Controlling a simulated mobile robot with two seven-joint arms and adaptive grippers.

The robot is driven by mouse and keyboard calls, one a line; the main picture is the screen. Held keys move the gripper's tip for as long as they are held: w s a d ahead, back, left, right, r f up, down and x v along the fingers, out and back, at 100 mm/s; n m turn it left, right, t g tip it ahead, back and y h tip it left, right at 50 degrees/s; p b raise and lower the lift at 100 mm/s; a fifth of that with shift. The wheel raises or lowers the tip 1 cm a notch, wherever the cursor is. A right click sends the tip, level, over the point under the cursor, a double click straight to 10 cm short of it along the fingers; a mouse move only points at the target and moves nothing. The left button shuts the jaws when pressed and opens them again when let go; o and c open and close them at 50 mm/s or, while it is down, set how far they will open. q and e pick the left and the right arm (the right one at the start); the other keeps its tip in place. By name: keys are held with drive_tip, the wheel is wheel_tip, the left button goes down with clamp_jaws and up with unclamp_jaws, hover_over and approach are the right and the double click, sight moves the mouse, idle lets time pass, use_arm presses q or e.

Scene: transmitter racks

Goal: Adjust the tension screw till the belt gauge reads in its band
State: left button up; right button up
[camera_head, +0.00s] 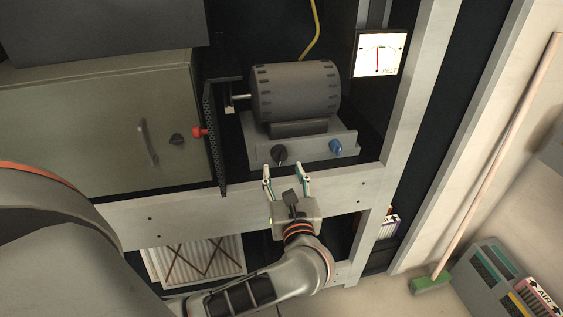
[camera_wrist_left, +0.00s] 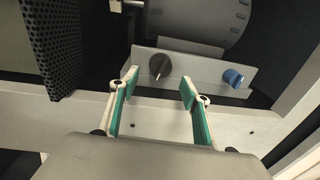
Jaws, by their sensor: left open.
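The belt gauge (camera_head: 379,55) is a white dial at the upper right, marked BELT. Its needle stands about upright; the band is too small to read. Below the dark motor (camera_head: 296,90), a grey base plate carries a black knob (camera_head: 279,154) and a blue knob (camera_head: 335,147). I cannot tell which is the tension screw. My left gripper (camera_head: 286,169) is open and empty, just in front of the black knob. In the left wrist view the black knob (camera_wrist_left: 160,66) shows between and beyond the fingertips (camera_wrist_left: 160,80), apart from them. The blue knob (camera_wrist_left: 233,77) is right of the fingers. My right gripper is out of view.
A perforated black guard (camera_head: 213,140) with a red knob (camera_head: 199,132) stands left of the motor. A pale rack rail (camera_head: 350,190) runs below the plate, and an upright (camera_head: 421,75) stands at right. A grey-green cabinet (camera_head: 90,125) fills the left.

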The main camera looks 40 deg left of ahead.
sight(281, 161)
use_arm(q)
drive_tip(key=x, duration=0.5)
drive_tip(key=c, duration=1.1)
